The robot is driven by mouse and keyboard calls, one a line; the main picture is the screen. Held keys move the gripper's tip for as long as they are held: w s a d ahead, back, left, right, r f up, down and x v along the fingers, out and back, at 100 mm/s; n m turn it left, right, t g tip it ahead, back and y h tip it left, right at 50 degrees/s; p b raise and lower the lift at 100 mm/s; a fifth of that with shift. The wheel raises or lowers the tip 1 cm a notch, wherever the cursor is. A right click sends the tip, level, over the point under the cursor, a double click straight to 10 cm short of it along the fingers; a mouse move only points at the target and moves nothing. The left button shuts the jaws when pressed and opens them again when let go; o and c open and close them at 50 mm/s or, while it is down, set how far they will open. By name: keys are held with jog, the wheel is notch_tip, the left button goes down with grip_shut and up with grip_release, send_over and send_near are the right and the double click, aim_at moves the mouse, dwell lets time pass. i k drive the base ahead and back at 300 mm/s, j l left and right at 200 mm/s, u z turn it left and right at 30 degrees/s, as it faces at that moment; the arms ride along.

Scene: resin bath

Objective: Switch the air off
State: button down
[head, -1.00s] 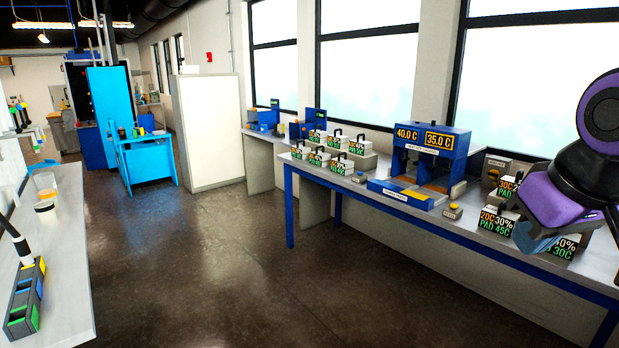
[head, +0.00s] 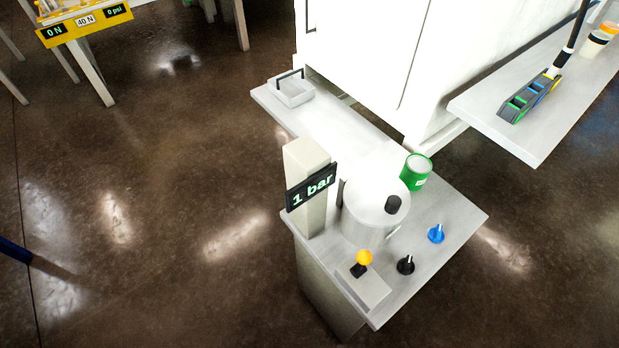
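A grey bench (head: 460,215) carries a round silvery vessel (head: 368,222) with a black knob on its lid. A display (head: 311,187) on a pale post beside the vessel reads "1 bar". In front of the vessel are a lever with a yellow ball top (head: 364,258) on a small block, a black knob (head: 405,265) and a blue knob (head: 436,233). The lever looks roughly upright. I see no readable labels on these controls, so I cannot tell which one is for the air. My gripper is not in this view.
A green can (head: 416,171) stands behind the vessel. A small handled tray (head: 291,92) sits at the bench's far end. A white cabinet (head: 365,55) stands behind. Another bench (head: 530,145) is at upper right. A yellow rack (head: 85,22) is at upper left. Open floor lies left.

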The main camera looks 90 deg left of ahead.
aim_at(405, 266)
jog(key=u, duration=2.65)
jog(key=k+z, duration=0.1)
jog(key=z, duration=0.4)
